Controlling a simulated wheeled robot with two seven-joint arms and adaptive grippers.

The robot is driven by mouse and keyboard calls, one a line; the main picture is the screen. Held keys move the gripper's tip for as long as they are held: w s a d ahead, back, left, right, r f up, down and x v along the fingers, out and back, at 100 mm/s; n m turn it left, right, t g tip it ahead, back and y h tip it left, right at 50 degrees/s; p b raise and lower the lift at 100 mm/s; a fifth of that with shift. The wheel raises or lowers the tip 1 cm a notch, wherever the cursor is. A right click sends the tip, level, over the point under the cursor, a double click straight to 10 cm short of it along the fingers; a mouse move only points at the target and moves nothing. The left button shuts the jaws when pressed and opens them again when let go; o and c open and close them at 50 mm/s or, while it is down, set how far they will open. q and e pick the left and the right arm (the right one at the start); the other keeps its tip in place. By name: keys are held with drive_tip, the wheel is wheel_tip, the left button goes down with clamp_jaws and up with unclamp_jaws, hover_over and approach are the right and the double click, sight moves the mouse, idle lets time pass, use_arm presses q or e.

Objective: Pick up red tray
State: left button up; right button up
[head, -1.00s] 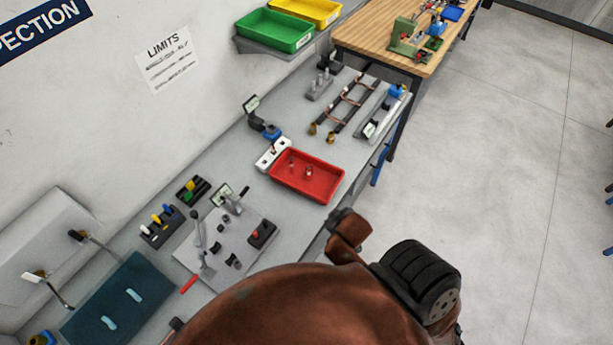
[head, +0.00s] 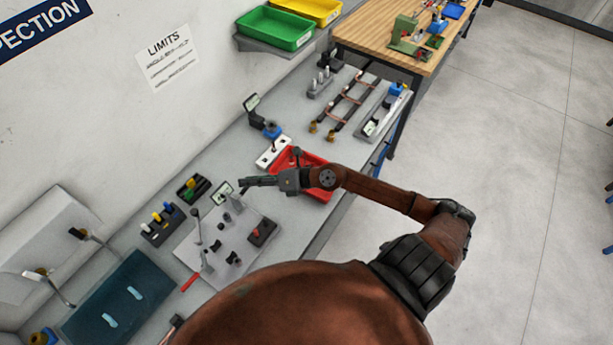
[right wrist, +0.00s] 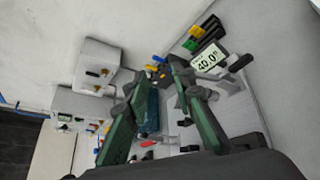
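The red tray (head: 318,192) lies on the grey bench and is partly hidden under my right arm in the head view. My right gripper (head: 243,182) is above the bench, left of the tray, pointing left toward the wall. In the right wrist view its two fingers (right wrist: 155,90) are spread apart with nothing between them. The tray does not show in the right wrist view. My left gripper is not in view.
A white block (head: 270,152) stands beside the tray. A grey fixture plate (head: 190,255) with clamps lies left of it, and a display (right wrist: 209,57) reads 40.0. Copper tubes on black rails (head: 352,103) lie beyond. Green bin (head: 274,28) and yellow bin (head: 318,8) sit at the wall.

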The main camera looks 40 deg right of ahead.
drive_tip(key=s+d+f+n+g+h, duration=0.1)
drive_tip(key=d+f+g+h, duration=0.1)
drive_tip(key=d+f, duration=0.2)
drive_tip(key=s+d+f+n+g+h, duration=0.1)
drive_tip(key=d+f+n+g+h, duration=0.1)
drive_tip(key=d, duration=0.6)
drive_tip(key=s+d+f+n+g+h, duration=0.1)
drive_tip(key=d+f+n+g+h, duration=0.1)
drive_tip(key=d+f, duration=0.4)
drive_tip(key=shift+s+d+f+h, duration=0.2)
drive_tip(key=shift+d+f+h, duration=0.15)
drive_tip(key=shift+f+h, duration=0.35)
drive_tip(key=shift+w+d+f+g+h+p, duration=0.1)
drive_tip(key=shift+w+f+g+h+p, duration=0.1)
drive_tip(key=shift+f, duration=0.3)
drive_tip(key=shift+w+d+f+g+h+p, duration=0.1)
drive_tip(key=shift+w+f+p, duration=0.05)
drive_tip(key=shift+f, duration=0.35)
drive_tip(key=p+x, duration=0.1)
drive_tip(key=x, duration=0.1)
drive_tip(key=p+x, duration=0.1)
drive_tip(key=x, duration=0.2)
drive_tip(key=shift+w+a+r, duration=0.1)
drive_tip(key=shift+a+r, duration=0.05)
drive_tip(key=shift+a, duration=0.25)
drive_tip(key=shift+w+f, duration=0.15)
drive_tip(key=shift+f, duration=0.15)
drive_tip(key=shift+c, duration=0.2)
clamp_jaws()
